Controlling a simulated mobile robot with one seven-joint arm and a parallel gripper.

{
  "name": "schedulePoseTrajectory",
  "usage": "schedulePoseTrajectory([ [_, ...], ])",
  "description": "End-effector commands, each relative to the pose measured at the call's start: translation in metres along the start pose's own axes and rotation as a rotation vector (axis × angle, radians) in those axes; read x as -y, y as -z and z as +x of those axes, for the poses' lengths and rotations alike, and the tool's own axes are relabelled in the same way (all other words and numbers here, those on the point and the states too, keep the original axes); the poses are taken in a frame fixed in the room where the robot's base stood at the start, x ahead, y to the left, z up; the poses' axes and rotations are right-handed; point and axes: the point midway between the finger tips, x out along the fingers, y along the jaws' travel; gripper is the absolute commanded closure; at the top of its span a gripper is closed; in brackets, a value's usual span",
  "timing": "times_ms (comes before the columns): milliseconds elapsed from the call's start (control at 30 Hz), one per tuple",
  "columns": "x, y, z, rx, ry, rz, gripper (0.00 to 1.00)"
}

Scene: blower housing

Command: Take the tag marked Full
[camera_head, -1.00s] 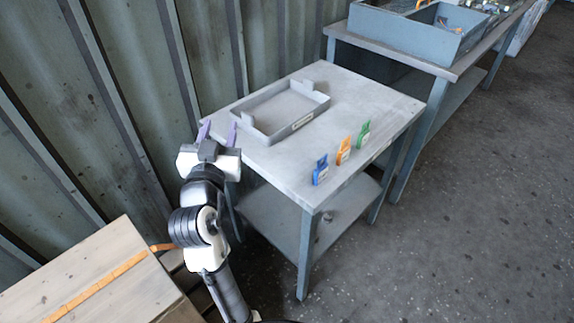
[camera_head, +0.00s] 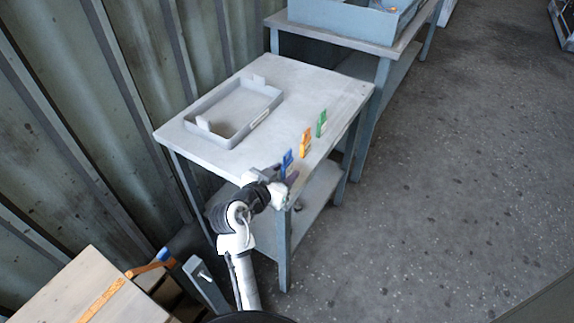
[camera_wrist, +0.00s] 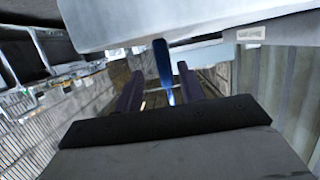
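Three small upright tags stand in a row along the table's right side: a blue tag (camera_head: 287,159), an orange tag (camera_head: 305,142) and a green tag (camera_head: 321,123). Their markings are too small to read, so I cannot tell which says Full. My gripper (camera_head: 283,175) is at the near corner of the table, right at the blue tag. In the wrist view, my gripper (camera_wrist: 159,88) has its two purple fingers apart. The blue tag (camera_wrist: 162,62) shows edge-on between them, with a gap visible on each side. My gripper partly hides the blue tag's lower part in the head view.
The grey table (camera_head: 325,86) carries a shallow grey tray (camera_head: 240,135) at its left; the tabletop between tray and tags is clear. A bench with a blue-grey bin (camera_head: 345,18) stands behind. A wooden box (camera_head: 75,295) is at lower left. Corrugated wall runs along the left.

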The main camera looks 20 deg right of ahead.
Motion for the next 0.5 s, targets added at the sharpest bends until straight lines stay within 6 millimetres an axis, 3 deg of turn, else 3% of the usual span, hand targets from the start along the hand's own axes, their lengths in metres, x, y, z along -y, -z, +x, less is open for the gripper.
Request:
schedulePoseTrajectory([
  [300,0.006,0.004,0.040,0.001,-0.002,0.000,0.61],
  [500,0.007,0.002,0.052,0.000,0.000,0.000,0.61],
])
